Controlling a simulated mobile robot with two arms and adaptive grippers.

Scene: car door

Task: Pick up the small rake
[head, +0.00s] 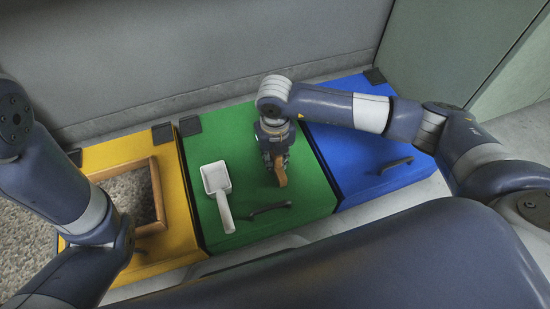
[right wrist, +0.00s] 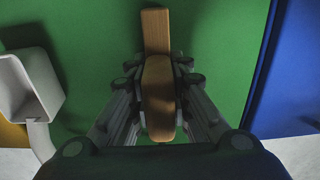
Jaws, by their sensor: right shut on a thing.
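The small rake (right wrist: 158,85) has a brown wooden body, seen from above in the right wrist view over the green lid. It also shows in the head view (head: 281,172) just below my right gripper. My right gripper (head: 273,158) is shut on the rake, with a finger on each side of its wooden part in the right wrist view (right wrist: 160,95). The gripper hides some of the rake, and I cannot make out any tines. I cannot tell whether the rake touches the lid. My left arm is at the left of the head view, but its gripper is not in view.
A white scoop (head: 217,188) lies on the green lid (head: 310,195), left of the rake. A dark handle (head: 269,208) is near the lid's front. A yellow box (head: 180,210) with a gravel-filled opening is left; a blue lid (head: 350,150) is right. A grey wall stands behind.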

